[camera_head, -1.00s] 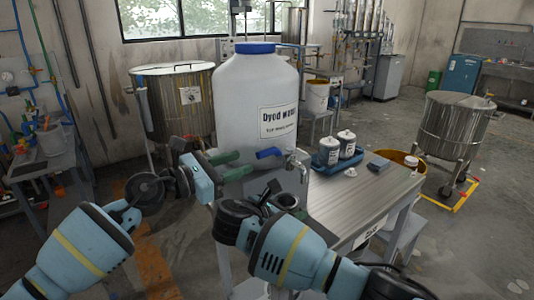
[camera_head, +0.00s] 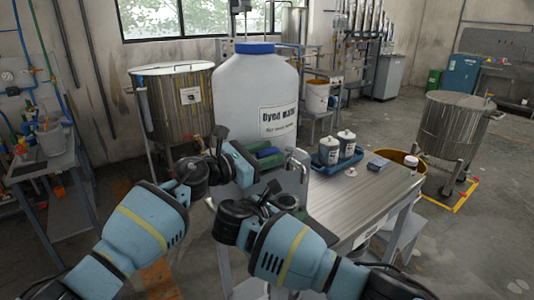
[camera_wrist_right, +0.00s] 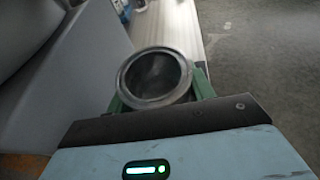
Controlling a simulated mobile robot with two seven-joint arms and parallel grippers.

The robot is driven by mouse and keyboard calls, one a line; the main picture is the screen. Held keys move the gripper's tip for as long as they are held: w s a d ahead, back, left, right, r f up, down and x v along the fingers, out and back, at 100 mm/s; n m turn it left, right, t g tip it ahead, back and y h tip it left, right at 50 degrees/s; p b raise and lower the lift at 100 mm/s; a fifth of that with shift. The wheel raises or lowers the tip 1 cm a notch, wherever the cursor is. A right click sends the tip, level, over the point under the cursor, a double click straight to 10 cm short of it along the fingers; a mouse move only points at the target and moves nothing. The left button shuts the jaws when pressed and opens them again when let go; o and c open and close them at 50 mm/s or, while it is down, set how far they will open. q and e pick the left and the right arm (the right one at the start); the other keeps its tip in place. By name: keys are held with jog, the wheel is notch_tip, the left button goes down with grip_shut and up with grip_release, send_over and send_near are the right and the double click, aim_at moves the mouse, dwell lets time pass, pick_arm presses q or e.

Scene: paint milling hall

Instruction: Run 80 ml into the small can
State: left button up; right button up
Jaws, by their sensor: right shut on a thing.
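The large white jug (camera_head: 255,90) with a blue cap reads "Dyed water" and stands on the table. Its metal tap (camera_head: 300,162) points out at the lower right. My left gripper (camera_head: 268,155) is at the tap's blue lever, its green fingers on either side; the lever is mostly hidden and firm contact cannot be told. My right gripper (camera_head: 285,198) is shut on the small can, low in front of the jug, near the tap. In the right wrist view the grey metal can (camera_wrist_right: 155,76) is between the green fingers, open side up; its inside looks dark, without clear liquid.
The metal-topped table (camera_head: 360,195) holds a blue tray (camera_head: 337,162) with two white-lidded jars and a small blue-grey cloth-like item (camera_head: 378,163). The table's middle right is clear.

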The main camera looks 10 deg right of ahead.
pick_arm(q)
jog(key=shift+c, duration=0.3)
grip_shut()
jog(key=shift+n+t+y, duration=0.3)
jog(key=shift+t, duration=0.1)
jog(key=shift+s+r+n+t+y, duration=0.1)
jog(key=shift+s+n+t+y, duration=0.1)
jog(key=shift+n+t+y, duration=0.15)
jog(key=shift+s+d+t, duration=0.2)
jog(key=shift+t, duration=0.15)
jog(key=shift+o, duration=0.3)
grip_release()
